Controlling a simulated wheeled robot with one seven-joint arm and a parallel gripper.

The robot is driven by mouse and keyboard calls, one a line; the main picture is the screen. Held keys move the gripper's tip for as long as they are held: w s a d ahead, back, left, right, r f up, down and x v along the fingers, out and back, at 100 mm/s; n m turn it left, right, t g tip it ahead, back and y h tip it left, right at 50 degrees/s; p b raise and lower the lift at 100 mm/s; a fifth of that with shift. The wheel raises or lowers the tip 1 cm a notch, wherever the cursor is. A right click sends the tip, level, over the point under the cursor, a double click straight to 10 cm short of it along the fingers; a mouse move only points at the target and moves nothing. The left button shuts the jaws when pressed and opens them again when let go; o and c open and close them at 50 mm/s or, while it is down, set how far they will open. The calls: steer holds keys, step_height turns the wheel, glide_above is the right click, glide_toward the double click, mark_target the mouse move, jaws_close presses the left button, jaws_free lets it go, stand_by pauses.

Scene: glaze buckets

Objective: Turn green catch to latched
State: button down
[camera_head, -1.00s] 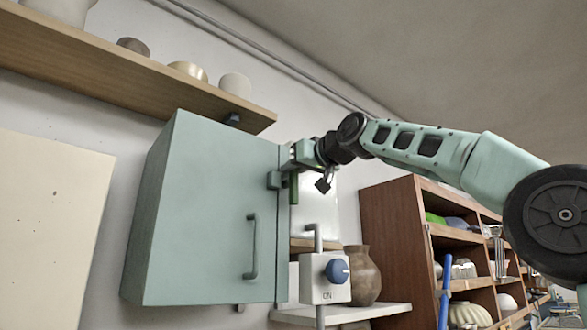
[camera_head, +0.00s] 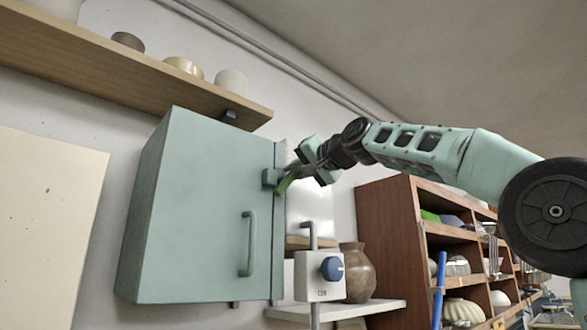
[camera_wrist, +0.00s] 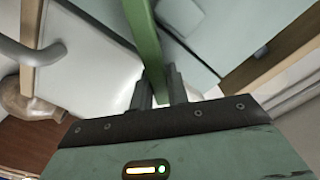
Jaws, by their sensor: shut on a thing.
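The green catch (camera_head: 283,187) sits at the right edge of the pale green wall cabinet (camera_head: 200,200), near a small grey-green block on the door edge. It slants down and to the left from my gripper in the head view. My gripper (camera_head: 295,172) is shut on the catch. In the wrist view the green catch (camera_wrist: 143,35) runs down between the two dark fingers of my gripper (camera_wrist: 161,88). The cabinet door is flat against its body, with a grey-green handle (camera_head: 249,243) on it.
A white switch box with a blue knob (camera_head: 332,268) is on a grey pipe below my gripper. A brown vase (camera_head: 357,272) stands on a white shelf (camera_head: 340,309). A wooden shelf (camera_head: 120,62) with pots is above the cabinet. A brown shelf unit (camera_head: 385,235) stands at right.

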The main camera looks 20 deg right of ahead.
steer(key=shift+w+d+f+m, duration=0.15)
steer(key=shift+f+m, duration=0.3)
steer(key=shift+m, duration=1.2)
steer(key=shift+d+f+m, duration=0.3)
steer(key=shift+f+m, duration=0.1)
steer(key=shift+m, duration=1.3)
steer(key=shift+w+d+f+m, duration=0.15)
steer(key=shift+f+m, duration=0.3)
steer(key=shift+m, duration=1.2)
steer(key=shift+f, duration=0.1)
steer(key=c, duration=1.4)
jaws_free()
steer(key=shift+o, duration=0.2)
steer(key=shift+s, duration=0.1)
steer(key=b+v, duration=0.8)
steer(key=v, duration=0.9)
steer(key=shift+s, duration=0.2)
